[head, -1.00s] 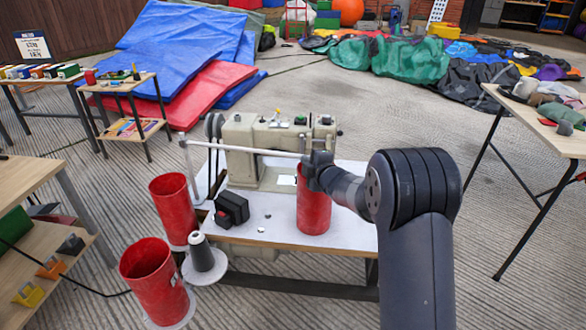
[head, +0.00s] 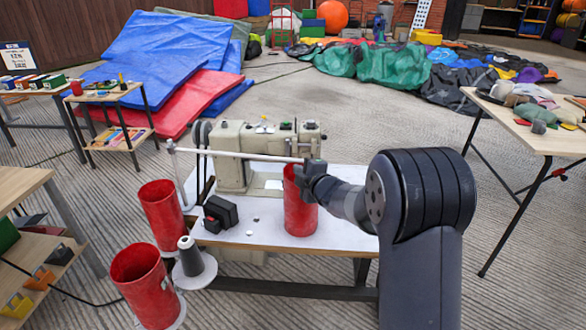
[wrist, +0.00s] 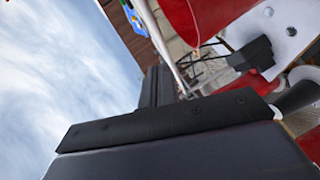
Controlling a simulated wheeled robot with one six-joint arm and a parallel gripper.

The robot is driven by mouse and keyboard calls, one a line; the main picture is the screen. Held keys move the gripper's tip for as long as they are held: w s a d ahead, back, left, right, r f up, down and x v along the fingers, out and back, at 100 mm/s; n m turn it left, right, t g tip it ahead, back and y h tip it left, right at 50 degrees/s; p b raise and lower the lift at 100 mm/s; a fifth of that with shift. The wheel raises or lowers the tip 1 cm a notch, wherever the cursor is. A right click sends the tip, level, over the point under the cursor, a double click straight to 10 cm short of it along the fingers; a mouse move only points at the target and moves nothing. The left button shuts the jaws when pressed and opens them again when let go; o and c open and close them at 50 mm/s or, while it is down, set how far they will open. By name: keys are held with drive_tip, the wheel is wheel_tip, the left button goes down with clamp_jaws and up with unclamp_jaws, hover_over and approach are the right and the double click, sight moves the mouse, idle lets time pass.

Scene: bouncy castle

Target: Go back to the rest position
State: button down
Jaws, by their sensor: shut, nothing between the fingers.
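My gripper (head: 306,171) is at the end of my dark arm in the head view, above the sewing table and overlapping the top of a red cylinder (head: 299,212). I cannot tell if it touches the cylinder. In the wrist view the dark gripper body fills the bottom, and its fingers (wrist: 155,88) appear closed with nothing held. Red surfaces, a white perforated top and sky show around it.
A beige sewing machine (head: 235,150) stands on the white-topped table (head: 262,232), with a pale rod near my gripper. Two red cylinders (head: 162,215) and a thread cone (head: 190,257) are at left. A wooden table (head: 535,135) is at right. Striped floor lies between.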

drive_tip(key=shift+w+d+p+v, duration=0.1)
drive_tip(key=shift+d+p+v, duration=0.1)
drive_tip(key=shift+v, duration=1.2)
drive_tip(key=shift+w+d+p+v, duration=0.1)
drive_tip(key=shift+d+p+v, duration=0.1)
drive_tip(key=shift+v, duration=1.15)
